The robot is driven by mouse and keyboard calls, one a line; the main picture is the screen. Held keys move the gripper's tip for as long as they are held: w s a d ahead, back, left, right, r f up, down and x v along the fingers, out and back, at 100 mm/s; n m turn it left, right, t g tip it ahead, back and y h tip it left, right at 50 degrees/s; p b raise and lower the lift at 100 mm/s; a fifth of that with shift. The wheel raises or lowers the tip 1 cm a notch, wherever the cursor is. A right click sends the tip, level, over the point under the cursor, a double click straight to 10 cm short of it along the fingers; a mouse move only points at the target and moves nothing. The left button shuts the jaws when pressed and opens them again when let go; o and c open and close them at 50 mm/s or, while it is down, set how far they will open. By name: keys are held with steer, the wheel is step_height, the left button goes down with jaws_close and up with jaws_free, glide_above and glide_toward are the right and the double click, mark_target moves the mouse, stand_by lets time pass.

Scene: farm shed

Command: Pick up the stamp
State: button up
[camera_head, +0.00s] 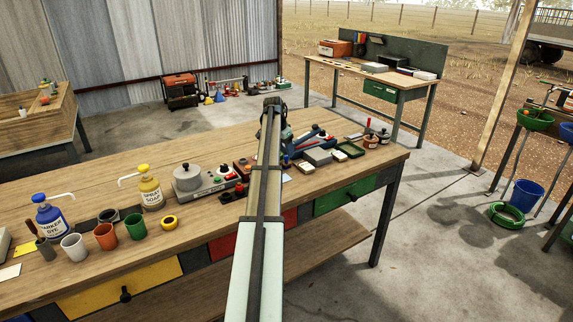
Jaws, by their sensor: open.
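My arm reaches forward over the long wooden workbench (185,205). My gripper (286,131) is at its far end, above the back of the bench, small in the picture and partly hidden by the arm; it is open, and I see nothing held. I cannot single out the stamp with certainty. A small dark upright piece with a knob (285,161) stands just right of the arm, below my gripper. A small dark piece with a red top (239,188) stands left of the arm. Either could be a stamp; both are too small to tell.
Grey blocks (318,156), a green tray (349,149) and small pots (371,141) crowd the bench right of the arm.

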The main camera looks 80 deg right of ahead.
mark_target(287, 162)
steer(key=shift+x, duration=3.2)
steer(key=shift+s+a, duration=0.1)
jaws_close()
